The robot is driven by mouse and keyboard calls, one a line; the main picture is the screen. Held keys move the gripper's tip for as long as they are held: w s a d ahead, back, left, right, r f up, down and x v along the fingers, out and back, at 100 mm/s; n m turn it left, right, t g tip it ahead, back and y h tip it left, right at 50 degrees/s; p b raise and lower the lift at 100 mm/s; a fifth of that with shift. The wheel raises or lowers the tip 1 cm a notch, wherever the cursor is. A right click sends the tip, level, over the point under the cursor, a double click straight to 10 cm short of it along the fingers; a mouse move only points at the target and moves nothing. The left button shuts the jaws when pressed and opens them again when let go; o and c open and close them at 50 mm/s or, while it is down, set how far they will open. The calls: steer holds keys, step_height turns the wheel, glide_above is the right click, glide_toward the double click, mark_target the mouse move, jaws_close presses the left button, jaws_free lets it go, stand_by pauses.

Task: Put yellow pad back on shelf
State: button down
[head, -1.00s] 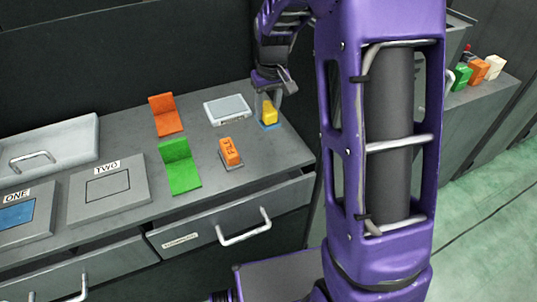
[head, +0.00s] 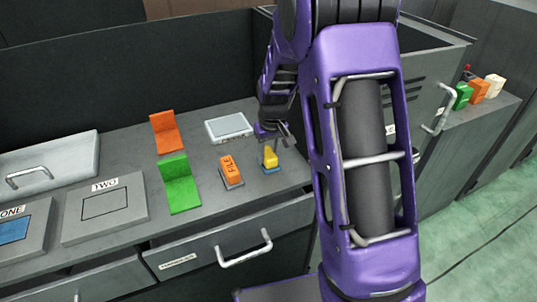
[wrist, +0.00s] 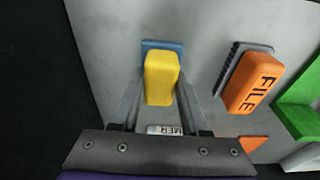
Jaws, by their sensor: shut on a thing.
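The yellow pad (head: 270,156) is a small yellow block on a blue base, over the right end of the grey bench top (head: 135,230) in the head view. In the wrist view the yellow pad (wrist: 160,78) stands between the two fingers. My gripper (head: 279,140) is shut on it from above; it also shows in the wrist view (wrist: 159,92). Whether the blue base touches the bench is not clear. On the right, a grey ledge (head: 490,115) carries a green block (head: 462,96), an orange block (head: 479,91) and a white block (head: 495,85).
An orange FILE block (head: 231,167) stands just left of the pad. A drawer handle (head: 244,248) juts from the bench front. My arm hides the area to the right.

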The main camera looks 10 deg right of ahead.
mark_target(271, 156)
steer(key=shift+f, duration=0.15)
steer(key=shift+c, duration=2)
jaws_free()
step_height(271, 156, up, 12)
steer(key=s+p, duration=0.1)
steer(key=p, duration=0.1)
steer(key=shift+s+d, duration=0.2)
steer(key=shift+s, duration=0.2)
